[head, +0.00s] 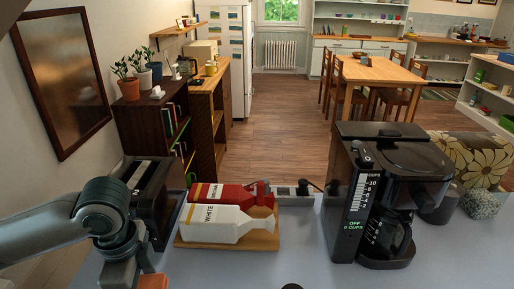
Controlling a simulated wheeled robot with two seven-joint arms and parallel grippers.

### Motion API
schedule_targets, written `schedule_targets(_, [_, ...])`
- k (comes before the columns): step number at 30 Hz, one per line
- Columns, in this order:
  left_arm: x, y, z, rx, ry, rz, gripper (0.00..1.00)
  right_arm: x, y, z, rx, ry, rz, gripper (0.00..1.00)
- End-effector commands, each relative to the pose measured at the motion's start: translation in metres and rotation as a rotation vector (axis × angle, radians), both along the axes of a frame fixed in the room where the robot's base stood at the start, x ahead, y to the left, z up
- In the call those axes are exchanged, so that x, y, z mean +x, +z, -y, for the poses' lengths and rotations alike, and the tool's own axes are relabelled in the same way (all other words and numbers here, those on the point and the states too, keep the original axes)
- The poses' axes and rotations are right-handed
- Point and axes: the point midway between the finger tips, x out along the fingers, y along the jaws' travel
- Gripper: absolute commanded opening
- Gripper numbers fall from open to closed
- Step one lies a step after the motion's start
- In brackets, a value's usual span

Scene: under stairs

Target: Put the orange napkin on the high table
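A small orange thing (153,282), perhaps the orange napkin, shows at the bottom edge, partly cut off. My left gripper (134,276) points down at the lower left, right beside it. The fingertips are cut off or hidden, so I cannot tell whether the gripper is open or holds the orange thing. The blue-grey tabletop (300,248) fills the front of the view. A wooden table (378,72) with chairs stands far back; I cannot tell which is the high table. My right gripper is not in view.
Dark shelves (150,125) stand beyond.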

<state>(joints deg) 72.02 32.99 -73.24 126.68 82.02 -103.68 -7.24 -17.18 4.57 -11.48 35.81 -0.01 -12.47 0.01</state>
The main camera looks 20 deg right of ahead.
Motion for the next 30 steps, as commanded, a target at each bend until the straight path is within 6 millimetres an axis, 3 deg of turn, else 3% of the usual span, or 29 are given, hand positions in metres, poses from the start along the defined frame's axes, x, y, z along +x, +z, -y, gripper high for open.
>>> schedule_targets(30, [-0.014, 0.011, 0.079, -0.002, -1.583, 0.015, 0.4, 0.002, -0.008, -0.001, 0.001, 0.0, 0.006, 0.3])
